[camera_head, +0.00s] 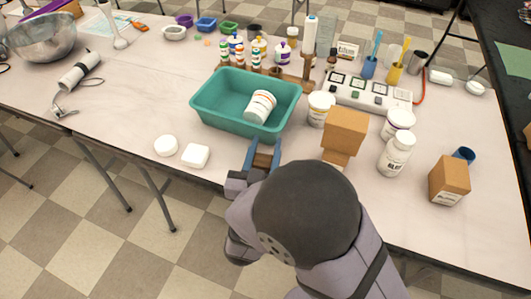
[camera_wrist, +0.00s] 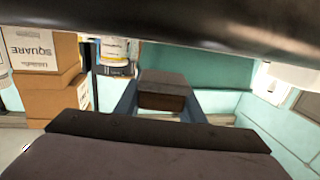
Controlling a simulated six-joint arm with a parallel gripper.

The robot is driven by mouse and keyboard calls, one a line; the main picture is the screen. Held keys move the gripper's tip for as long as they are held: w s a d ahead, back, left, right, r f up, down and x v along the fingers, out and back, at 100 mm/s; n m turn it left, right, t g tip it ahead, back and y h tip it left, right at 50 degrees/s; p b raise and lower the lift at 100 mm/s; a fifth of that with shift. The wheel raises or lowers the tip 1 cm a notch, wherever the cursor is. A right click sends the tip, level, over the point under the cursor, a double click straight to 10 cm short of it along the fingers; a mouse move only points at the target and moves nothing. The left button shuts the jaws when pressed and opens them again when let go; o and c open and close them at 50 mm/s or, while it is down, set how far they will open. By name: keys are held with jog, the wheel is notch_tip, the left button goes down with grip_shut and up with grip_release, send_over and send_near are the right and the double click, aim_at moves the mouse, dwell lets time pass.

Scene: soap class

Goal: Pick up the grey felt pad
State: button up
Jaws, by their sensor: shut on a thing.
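My gripper (camera_head: 263,156) is at the front edge of the table, in front of the teal bin (camera_head: 208,117). Its two blue fingers are shut on a small grey-brown block, which shows between them in the wrist view (camera_wrist: 163,90). The block has a greyish top and a browner front face. I cannot tell from its look whether it is the grey felt pad. I see no other grey pad. My dark arm hides part of the table front.
A white tub (camera_head: 260,107) lies tilted in the bin. Stacked brown boxes (camera_head: 345,130) and white jars (camera_head: 396,155) stand to the right. Two white pieces (camera_head: 195,156) lie left of the gripper.

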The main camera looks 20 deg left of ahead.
notch_tip(320, 180, up, 6)
jog(key=shift+r+p, duration=0.25)
jog(key=shift+p, duration=0.3)
jog(key=shift+s+a, duration=0.1)
